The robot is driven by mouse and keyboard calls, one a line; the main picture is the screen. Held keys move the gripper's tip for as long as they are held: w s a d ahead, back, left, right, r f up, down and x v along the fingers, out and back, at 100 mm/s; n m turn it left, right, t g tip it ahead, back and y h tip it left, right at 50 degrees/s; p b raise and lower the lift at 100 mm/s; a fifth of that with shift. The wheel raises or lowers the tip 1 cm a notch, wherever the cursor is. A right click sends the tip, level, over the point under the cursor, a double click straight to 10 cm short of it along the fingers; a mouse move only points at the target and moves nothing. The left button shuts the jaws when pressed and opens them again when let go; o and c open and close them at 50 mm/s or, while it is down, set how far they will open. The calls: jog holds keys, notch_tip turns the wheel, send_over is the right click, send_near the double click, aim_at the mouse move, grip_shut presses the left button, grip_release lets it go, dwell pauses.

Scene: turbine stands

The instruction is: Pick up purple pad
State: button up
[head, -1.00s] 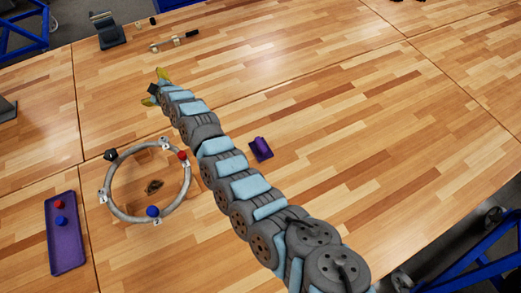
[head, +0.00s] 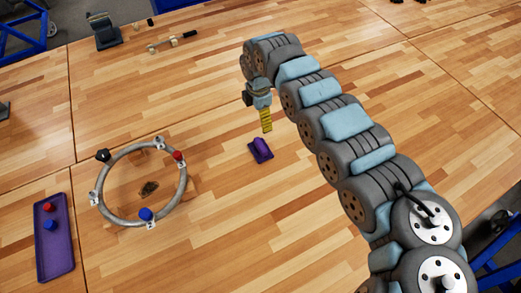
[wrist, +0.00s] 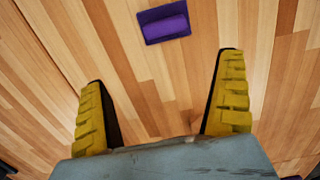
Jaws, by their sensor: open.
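The purple pad (head: 261,150) is a small flat piece with a raised rounded bar on top. It lies on the wooden table in the middle of the head view. In the wrist view the purple pad (wrist: 165,25) is at the top, beyond the fingertips. My gripper (head: 266,128) points down above the table, just behind the pad in the head view. In the wrist view my gripper (wrist: 162,66) shows two yellow ribbed fingers spread apart with only bare table between them. It does not touch the pad.
A grey ring (head: 105,215) with red, blue and black knobs lies left on the table. A purple tray (head: 68,245) with a red and a blue piece is at far left. A dark stand (head: 105,38) and small parts (head: 173,42) are at the back.

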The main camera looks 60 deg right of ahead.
aim_at(260, 145)
jog(key=f, duration=1.2)
jog(key=shift+s+a+p, duration=0.1)
jog(key=shift+s+p, duration=0.15)
jog(key=shift+p, duration=0.15)
jog(key=shift+s+a+f, duration=0.1)
jog(key=shift+s+f, duration=0.05)
jog(key=shift+f, duration=2.55)
jog(key=c, duration=1)
